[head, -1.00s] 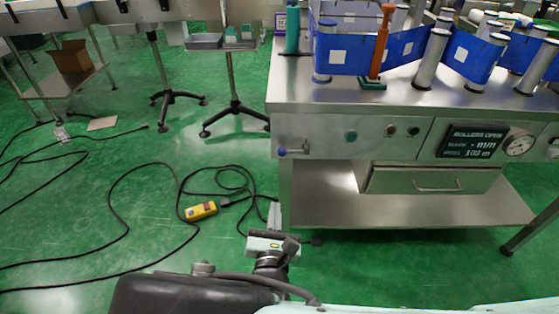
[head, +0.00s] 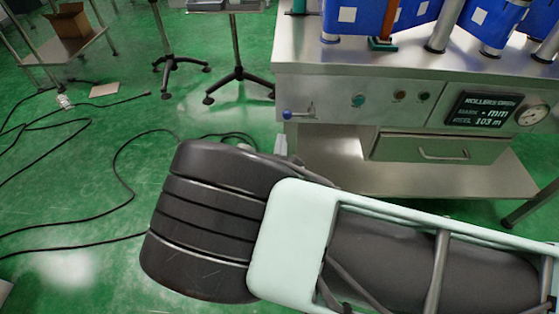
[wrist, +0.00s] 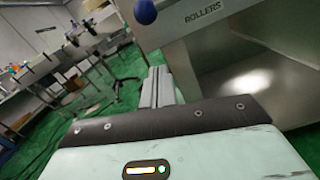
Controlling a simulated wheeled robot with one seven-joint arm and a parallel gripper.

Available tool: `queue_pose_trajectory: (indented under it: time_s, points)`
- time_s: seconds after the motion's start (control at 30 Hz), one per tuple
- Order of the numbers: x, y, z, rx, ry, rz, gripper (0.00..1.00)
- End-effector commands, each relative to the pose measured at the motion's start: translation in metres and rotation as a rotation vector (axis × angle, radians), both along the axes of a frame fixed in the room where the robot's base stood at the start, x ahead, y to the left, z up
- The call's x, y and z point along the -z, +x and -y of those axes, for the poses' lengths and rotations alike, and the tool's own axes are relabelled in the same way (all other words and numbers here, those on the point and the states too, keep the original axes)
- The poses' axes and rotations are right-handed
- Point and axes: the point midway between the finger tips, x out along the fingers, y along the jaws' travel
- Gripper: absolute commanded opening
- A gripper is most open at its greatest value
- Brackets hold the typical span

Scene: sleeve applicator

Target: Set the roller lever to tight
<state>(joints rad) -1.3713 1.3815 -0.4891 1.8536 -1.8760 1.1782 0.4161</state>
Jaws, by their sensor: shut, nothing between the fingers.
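The roller lever (head: 300,111) sticks out at the left end of the machine's steel front panel, with a blue ball knob (head: 287,114) at its left end. In the wrist view the blue knob (wrist: 145,12) shows at the top edge, beside the word ROLLERS on the panel. My gripper (wrist: 158,84) is shut and empty. Its fingers point toward the machine and show lower in the picture than the knob, apart from it. In the head view my arm hides most of the gripper. The display (head: 483,110) appears to read ROLLERS OPEN.
The steel machine (head: 400,62) carries blue sleeve web on rollers above the panel. A gauge (head: 532,115), buttons and a drawer (head: 440,149) lie right of the lever. A lower shelf (head: 335,165) juts out below. Black cables lie on the green floor at left.

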Motion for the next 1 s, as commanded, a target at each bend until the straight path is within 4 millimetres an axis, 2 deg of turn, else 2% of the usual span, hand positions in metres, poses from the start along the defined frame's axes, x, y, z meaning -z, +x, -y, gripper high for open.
queue_pose_trajectory:
  time_s: [0.03,0.1,0.3,0.77,1.0]
  points:
    - [-0.012,0.001,0.001,0.000,0.002,0.002,0.00]
    - [-0.021,0.002,0.004,0.001,0.001,0.001,0.00]
    - [-0.036,0.005,0.008,0.000,0.000,0.000,0.00]
    - [-0.038,0.005,0.008,0.000,0.006,0.000,0.00]
    - [-0.042,0.005,-0.003,-0.001,0.101,0.003,0.00]
